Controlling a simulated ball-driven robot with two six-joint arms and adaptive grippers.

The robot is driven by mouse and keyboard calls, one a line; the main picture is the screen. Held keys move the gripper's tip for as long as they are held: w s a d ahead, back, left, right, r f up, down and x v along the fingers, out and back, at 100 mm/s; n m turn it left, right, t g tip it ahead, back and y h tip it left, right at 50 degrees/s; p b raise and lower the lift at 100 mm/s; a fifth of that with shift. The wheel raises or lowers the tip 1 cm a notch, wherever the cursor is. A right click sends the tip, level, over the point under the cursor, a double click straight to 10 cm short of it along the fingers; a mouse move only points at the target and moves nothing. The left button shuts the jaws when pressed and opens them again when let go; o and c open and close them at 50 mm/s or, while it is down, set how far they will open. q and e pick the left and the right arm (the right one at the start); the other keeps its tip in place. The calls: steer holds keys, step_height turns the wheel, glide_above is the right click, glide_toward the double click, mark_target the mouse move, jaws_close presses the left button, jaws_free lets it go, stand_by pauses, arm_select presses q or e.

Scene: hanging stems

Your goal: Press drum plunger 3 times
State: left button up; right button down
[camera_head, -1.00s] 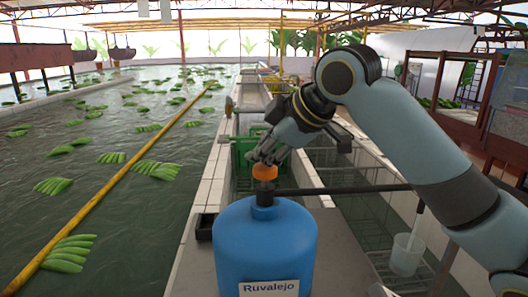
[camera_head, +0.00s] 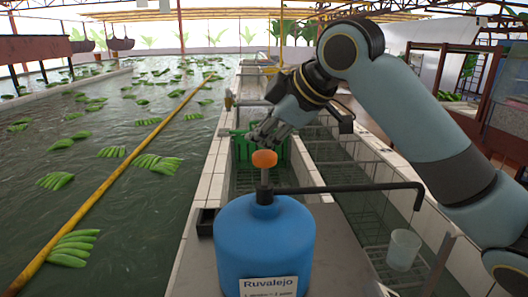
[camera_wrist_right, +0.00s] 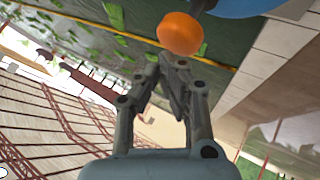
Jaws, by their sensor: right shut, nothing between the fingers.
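The blue drum (camera_head: 263,248) stands upright with a label reading "Ruvalejo". Its plunger has an orange knob (camera_head: 264,158) on a rod that stands well out of the dark collar on top. My right gripper (camera_head: 265,136) is shut and empty, just above the knob in the picture. In the right wrist view the orange knob (camera_wrist_right: 180,33) lies just beyond the closed fingertips (camera_wrist_right: 174,62), apparently apart from them. A black spout (camera_head: 360,187) runs right from the drum and bends down above a translucent cup (camera_head: 403,250). My left gripper is not in view.
The drum stands on a grey surface (camera_head: 335,262) beside a white-tiled wall (camera_head: 196,215). Left is a water basin with floating green banana bunches (camera_head: 70,250) and a yellow pole (camera_head: 110,180). A green crate (camera_head: 243,147) lies behind the drum.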

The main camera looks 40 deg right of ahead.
mark_target(261, 154)
steer(key=shift+r, duration=2.65)
steer(key=shift+w, duration=0.1)
